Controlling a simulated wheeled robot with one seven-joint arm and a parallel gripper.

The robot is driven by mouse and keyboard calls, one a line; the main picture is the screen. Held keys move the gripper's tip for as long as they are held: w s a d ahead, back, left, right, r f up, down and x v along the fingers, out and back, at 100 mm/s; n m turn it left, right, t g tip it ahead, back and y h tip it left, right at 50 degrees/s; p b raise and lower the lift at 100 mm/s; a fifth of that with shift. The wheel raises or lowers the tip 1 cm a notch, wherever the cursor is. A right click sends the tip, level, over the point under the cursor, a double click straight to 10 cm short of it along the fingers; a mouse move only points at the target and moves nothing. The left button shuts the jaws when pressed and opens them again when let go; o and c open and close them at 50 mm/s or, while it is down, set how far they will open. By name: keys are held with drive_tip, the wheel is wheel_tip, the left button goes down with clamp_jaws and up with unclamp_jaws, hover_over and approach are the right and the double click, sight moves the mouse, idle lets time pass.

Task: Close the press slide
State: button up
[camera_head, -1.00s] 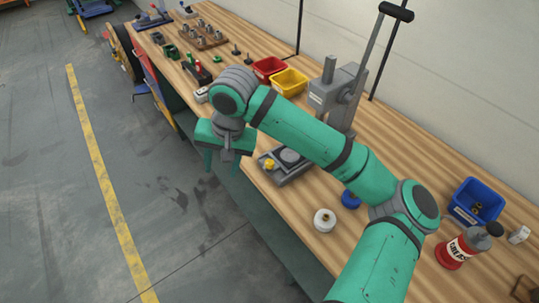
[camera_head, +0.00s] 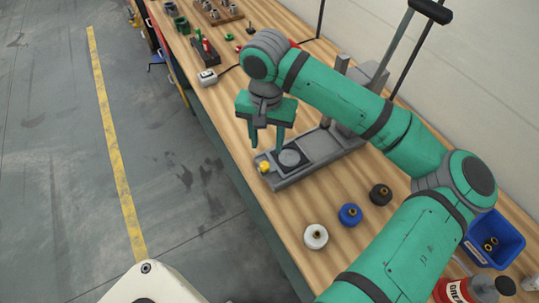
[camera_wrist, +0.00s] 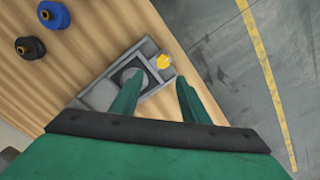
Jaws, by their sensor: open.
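The grey press (camera_head: 365,80) stands on the wooden bench, its upper part partly hidden behind my arm. Its low base holds the slide, a flat plate with a round grey disc (camera_head: 290,157), reaching toward the bench's front edge. A yellow knob (camera_head: 264,167) sits at the slide's outer end; it also shows in the wrist view (camera_wrist: 163,60). My gripper (camera_head: 267,148) is open and empty, fingers pointing down near the slide's outer end. In the wrist view, the fingers (camera_wrist: 160,78) straddle the area just below the knob. I cannot tell whether they touch anything.
White (camera_head: 316,236), blue (camera_head: 350,214) and black (camera_head: 381,194) round pieces stand right of the press. A blue bin (camera_head: 494,240) and red grease bottle (camera_head: 453,291) are farther right. A small white box (camera_head: 207,78) is on the left. Floor beside the bench is clear.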

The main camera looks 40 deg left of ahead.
sight(264, 165)
drive_tip(key=f, duration=0.2)
drive_tip(key=s+f, duration=0.1)
drive_tip(key=f, duration=0.5)
drive_tip(key=shift+s+a, duration=0.1)
drive_tip(key=shift+s, duration=0.05)
drive_tip(key=shift+f, duration=0.35)
